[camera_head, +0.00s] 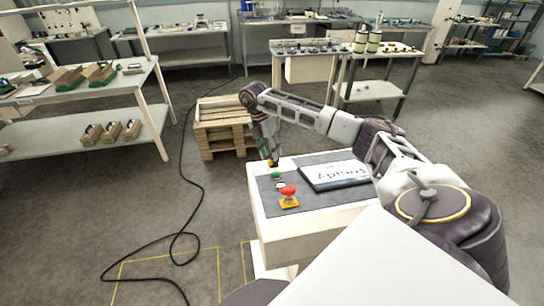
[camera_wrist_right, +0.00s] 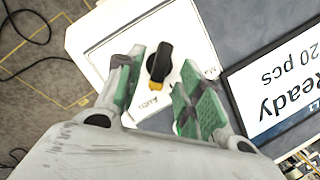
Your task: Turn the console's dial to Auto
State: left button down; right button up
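The dial (camera_wrist_right: 158,62) is a black knob with a yellow end, on a white label plate (camera_wrist_right: 198,40) on the console. In the right wrist view its yellow end points down the picture, towards small print that looks like "Auto" (camera_wrist_right: 153,104). Another label, partly hidden, starts with "Ma" (camera_wrist_right: 212,73). My right gripper (camera_wrist_right: 162,62) is open, its green-padded fingers on either side of the dial with gaps. In the head view, my right gripper (camera_head: 271,158) is over the far left corner of the console (camera_head: 262,203) and hides the dial. My left gripper is not in view.
A red button on a yellow base (camera_head: 288,192) and a green button (camera_head: 276,175) sit nearer on the console. A tilted display (camera_head: 335,176) reading "Ready" lies to their right. A pallet stack (camera_head: 222,127) stands behind. A black cable (camera_head: 186,190) crosses the floor.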

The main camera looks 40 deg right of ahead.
jog(key=d+v, duration=0.1)
jog(key=v, duration=0.8)
jog(key=shift+a, duration=0.45)
dwell(0.5)
